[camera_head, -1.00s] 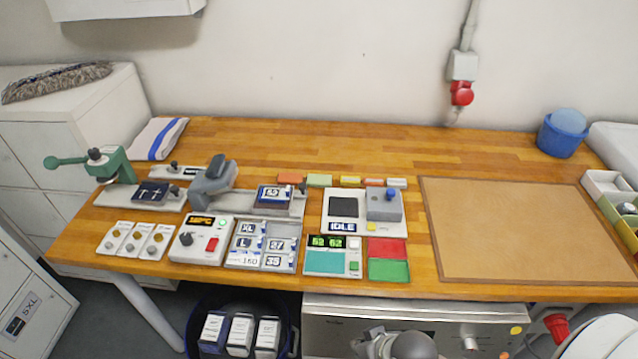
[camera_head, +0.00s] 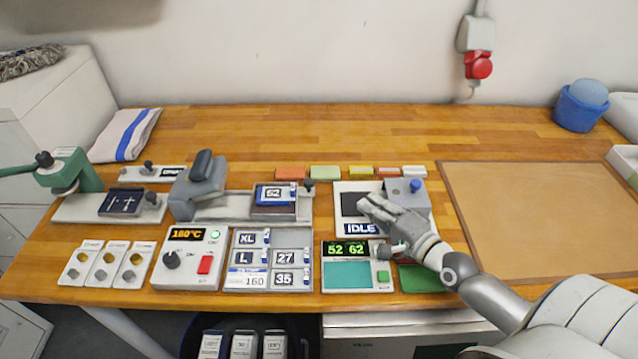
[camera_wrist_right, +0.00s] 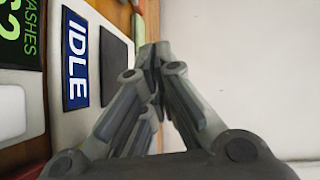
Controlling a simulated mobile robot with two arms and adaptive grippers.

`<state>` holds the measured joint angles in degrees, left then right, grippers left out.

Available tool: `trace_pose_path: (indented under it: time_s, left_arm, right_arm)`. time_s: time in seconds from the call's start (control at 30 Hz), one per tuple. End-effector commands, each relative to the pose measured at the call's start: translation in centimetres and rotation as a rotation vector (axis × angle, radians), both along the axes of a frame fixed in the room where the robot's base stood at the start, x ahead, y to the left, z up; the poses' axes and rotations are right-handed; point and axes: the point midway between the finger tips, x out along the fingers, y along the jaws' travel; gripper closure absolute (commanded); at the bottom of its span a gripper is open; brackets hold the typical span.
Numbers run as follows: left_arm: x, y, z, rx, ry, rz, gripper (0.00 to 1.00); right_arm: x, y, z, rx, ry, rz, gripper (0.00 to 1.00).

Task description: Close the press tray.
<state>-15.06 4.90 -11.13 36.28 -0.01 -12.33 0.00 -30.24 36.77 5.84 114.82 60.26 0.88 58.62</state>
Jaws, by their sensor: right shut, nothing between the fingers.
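The grey press (camera_head: 200,184) stands on the left half of the bench. Its tray (camera_head: 228,208) sticks out to the right of the press head, with a blue tile marked 52 (camera_head: 273,194) on it and a dark knob (camera_head: 310,185) at its right end. My right gripper (camera_head: 364,203) is shut and empty, above the unit marked IDLE (camera_head: 361,229), to the right of the tray knob and apart from it. In the right wrist view the closed fingers (camera_wrist_right: 155,55) show beside the IDLE label (camera_wrist_right: 75,58). My left gripper is out of view.
A control box reading 160 (camera_head: 192,257) and a size-tile rack (camera_head: 268,232) sit in front of the press. A display unit reading 52 62 (camera_head: 357,272) is below my gripper. Coloured blocks (camera_head: 325,172) lie behind.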

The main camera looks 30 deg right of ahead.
Motion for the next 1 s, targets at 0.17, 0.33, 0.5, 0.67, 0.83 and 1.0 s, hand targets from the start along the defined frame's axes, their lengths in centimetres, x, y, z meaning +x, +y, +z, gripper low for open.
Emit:
trace_pose_path:
  time_s: [0.17, 0.33, 0.5, 0.67, 0.83, 1.0]
  left_arm:
    - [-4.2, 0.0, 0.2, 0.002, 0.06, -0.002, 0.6]
    - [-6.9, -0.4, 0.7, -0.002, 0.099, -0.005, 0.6]
    - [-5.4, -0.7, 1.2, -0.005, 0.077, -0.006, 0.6]
    - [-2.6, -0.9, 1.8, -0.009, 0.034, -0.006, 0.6]
    - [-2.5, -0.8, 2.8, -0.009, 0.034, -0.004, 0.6]
    - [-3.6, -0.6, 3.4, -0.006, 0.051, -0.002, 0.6]
  right_arm:
    - [1.3, 0.1, 0.2, 0.001, -0.002, -0.002, 1.0]
    - [3.6, 0.6, 0.0, 0.0, -0.003, -0.001, 1.0]
    - [6.1, 1.0, -0.3, -0.001, -0.002, 0.0, 1.0]
    - [8.5, 1.5, -0.7, -0.001, -0.001, 0.0, 1.0]
    - [10.5, 2.9, -0.8, 0.003, 0.001, 0.001, 1.0]
    - [11.6, 4.4, -1.3, 0.0, 0.001, 0.0, 1.0]
